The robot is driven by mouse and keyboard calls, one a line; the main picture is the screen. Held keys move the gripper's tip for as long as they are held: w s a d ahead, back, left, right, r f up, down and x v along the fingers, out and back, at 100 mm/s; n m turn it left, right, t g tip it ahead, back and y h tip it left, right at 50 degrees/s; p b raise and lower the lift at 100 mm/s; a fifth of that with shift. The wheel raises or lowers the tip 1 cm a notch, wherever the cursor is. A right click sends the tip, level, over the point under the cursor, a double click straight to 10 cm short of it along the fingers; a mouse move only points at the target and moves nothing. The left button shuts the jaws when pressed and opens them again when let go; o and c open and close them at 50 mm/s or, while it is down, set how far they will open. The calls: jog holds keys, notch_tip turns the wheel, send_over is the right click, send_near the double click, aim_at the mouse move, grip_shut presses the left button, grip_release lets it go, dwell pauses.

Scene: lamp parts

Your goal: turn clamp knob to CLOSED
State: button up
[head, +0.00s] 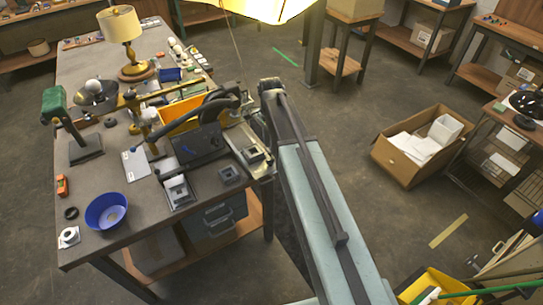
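A dark plate or box (206,146) stands at the right part of the workbench in the head view, with a small blue bar (187,150) on its face. This bar may be the clamp knob, but no OPEN or CLOSED marking is readable. My arm (310,180) reaches up from the lower right to the bench's right edge. Dark curved parts (222,100) sit above the plate near the arm's far end. I cannot make out my gripper's fingers there, or whether they touch anything.
A cardboard box (420,146) stands on the floor at right.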

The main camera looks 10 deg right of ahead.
aim_at(271, 159)
notch_tip(271, 159, down, 8)
jog(key=b, duration=0.7)
jog(key=shift+b, duration=0.3)
jog(key=shift+r, duration=0.15)
grip_shut()
